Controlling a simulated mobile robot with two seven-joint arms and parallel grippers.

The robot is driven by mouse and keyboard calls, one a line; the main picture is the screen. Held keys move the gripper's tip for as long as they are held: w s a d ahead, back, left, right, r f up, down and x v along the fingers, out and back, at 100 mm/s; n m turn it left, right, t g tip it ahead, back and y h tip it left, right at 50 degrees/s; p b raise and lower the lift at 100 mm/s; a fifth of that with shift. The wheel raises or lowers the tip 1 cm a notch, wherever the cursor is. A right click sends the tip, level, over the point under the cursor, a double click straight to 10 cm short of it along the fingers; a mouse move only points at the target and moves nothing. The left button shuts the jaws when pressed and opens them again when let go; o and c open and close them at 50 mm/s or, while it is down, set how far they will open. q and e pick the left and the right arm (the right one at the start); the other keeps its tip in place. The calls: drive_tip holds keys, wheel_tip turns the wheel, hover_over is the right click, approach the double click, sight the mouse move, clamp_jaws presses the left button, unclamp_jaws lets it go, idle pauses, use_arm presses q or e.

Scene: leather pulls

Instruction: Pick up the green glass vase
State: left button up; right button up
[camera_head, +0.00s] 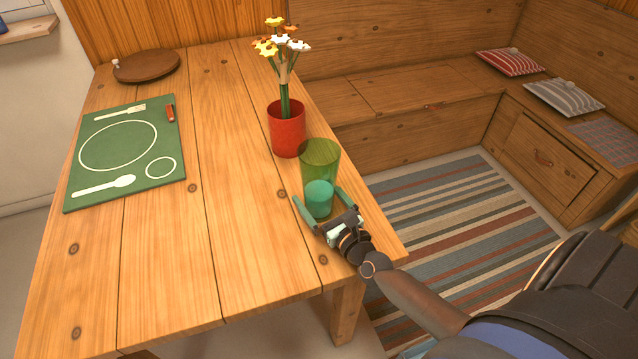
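The green glass vase (320,153) is a tall see-through tumbler shape standing upright near the right edge of the wooden table. My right gripper (318,195) comes in from the lower right. My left gripper is not in view.
A red pot with flowers (287,130) stands just behind the vase. A green placemat (170,150) with printed cutlery and a round brown board (147,66) are at the left. The table's middle (225,190) is clear. A wooden bench (400,90) runs behind.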

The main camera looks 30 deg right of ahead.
drive_tip(key=shift+w, duration=1.25)
drive_tip(key=shift+c, duration=0.4)
clamp_jaws()
drive_tip(key=shift+r, duration=0.1)
